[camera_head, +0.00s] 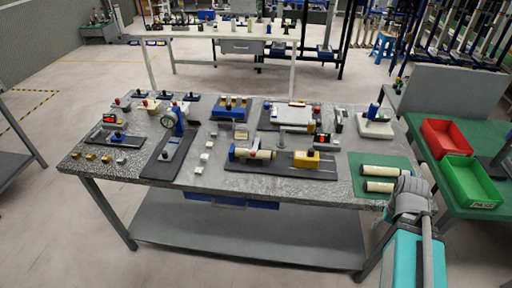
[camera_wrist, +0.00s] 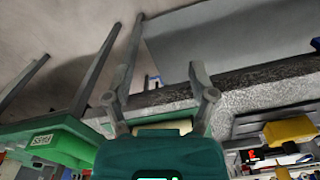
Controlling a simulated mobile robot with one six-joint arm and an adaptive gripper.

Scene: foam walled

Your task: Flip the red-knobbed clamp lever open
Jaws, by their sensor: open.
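A small fixture with a red knob (camera_head: 118,102) stands at the back left of the metal-topped table in the head view. Other small red spots show along the back, and at this size I cannot tell which is the clamp lever or how it stands. My gripper (camera_wrist: 160,68) is open in the wrist view, its two fingers spread with nothing held between them. In the head view my arm's end is at the table's front right corner, beside the green mat, far from the red knob. The lever is not recognisable in the wrist view.
The table (camera_head: 345,185) is crowded with fixtures. Two cream cylinders (camera_head: 380,171) lie on the green mat near my arm. A yellow block (camera_head: 306,159) sits on a dark plate. Red (camera_head: 446,138) and green (camera_head: 468,182) bins stand right. The floor in front is clear.

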